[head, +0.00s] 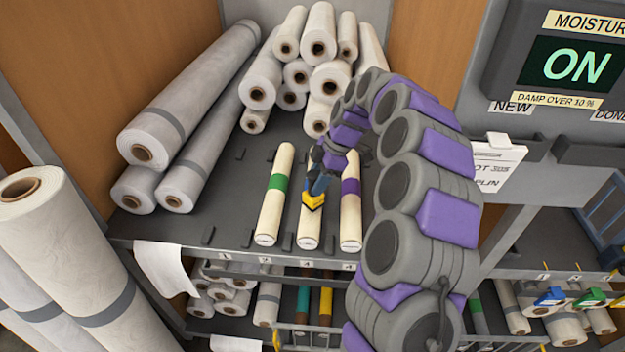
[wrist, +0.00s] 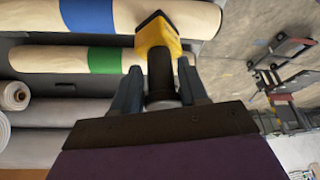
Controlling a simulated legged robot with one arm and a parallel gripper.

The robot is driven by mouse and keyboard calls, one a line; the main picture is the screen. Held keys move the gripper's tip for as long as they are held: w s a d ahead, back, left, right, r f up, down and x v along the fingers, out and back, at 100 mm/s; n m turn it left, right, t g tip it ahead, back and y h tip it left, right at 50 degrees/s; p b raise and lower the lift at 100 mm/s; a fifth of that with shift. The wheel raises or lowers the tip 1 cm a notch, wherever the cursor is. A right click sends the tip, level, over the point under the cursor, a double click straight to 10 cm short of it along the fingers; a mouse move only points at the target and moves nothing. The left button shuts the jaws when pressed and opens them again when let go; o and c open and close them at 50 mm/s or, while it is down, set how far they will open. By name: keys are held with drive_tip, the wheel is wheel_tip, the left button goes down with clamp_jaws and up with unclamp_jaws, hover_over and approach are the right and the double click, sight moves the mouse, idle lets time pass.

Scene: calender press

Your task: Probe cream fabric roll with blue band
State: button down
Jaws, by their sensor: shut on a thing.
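The cream fabric roll with the blue band (wrist: 87,16) lies across the top of the wrist view. In the head view it is the middle one of three cream rolls (head: 308,232) on the grey shelf, its band largely covered by my gripper. My gripper (head: 318,182) is over this roll and shut on a yellow and black handheld probe (head: 313,198). In the wrist view the probe (wrist: 158,45) sits between the fingers (wrist: 158,88), its yellow head overlapping the roll's edge. I cannot tell whether it touches. The moisture display (head: 570,64) reads ON.
A green-banded cream roll (head: 270,200) lies left of the middle roll and a purple-banded one (head: 350,210) lies right. Large grey-white rolls (head: 190,95) are stacked left and behind. A lower rack (head: 300,300) holds more rolls. My arm covers the right of the shelf.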

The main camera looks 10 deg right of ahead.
drive_tip(key=shift+d+f, duration=0.1)
drive_tip(key=shift+a+f, duration=0.15)
drive_tip(key=shift+a, duration=0.85)
drive_tip(key=shift+d+f, duration=0.25)
drive_tip(key=shift+d, duration=0.6)
drive_tip(key=shift+a, duration=0.7)
drive_tip(key=shift+d+f+b, duration=0.1)
drive_tip(key=shift+d+b, duration=0.25)
drive_tip(key=shift+d, duration=0.15)
drive_tip(key=shift+a, duration=0.2)
drive_tip(key=shift+r+p, duration=0.95)
drive_tip(key=shift+r, duration=2.6)
